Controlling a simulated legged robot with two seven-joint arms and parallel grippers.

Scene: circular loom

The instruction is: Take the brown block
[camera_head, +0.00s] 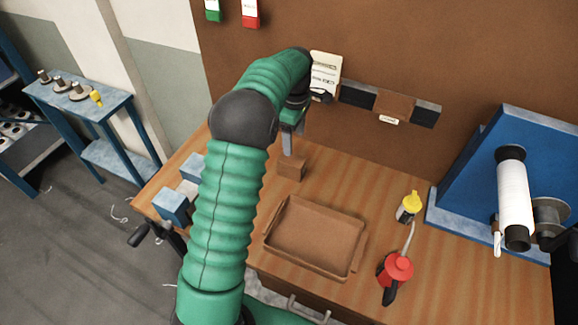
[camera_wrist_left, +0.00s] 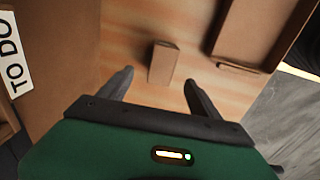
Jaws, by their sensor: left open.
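The brown block (camera_head: 291,169) is a small box standing on the wooden workbench, just behind the brown tray. In the left wrist view the block (camera_wrist_left: 163,66) lies between and slightly beyond the two fingertips. My left gripper (camera_head: 288,148) points down just above the block, partly hidden by its own arm. In the wrist view the left gripper (camera_wrist_left: 158,78) is open, with a finger on either side of the block and nothing held. My right gripper does not show.
The brown tray (camera_head: 314,238) sits in front of the block. A red oil can (camera_head: 396,268) and a yellow-capped bottle (camera_head: 410,207) stand to its right. A blue machine with a white spool (camera_head: 514,195) is at far right. A blue vise (camera_head: 172,206) is at the left edge.

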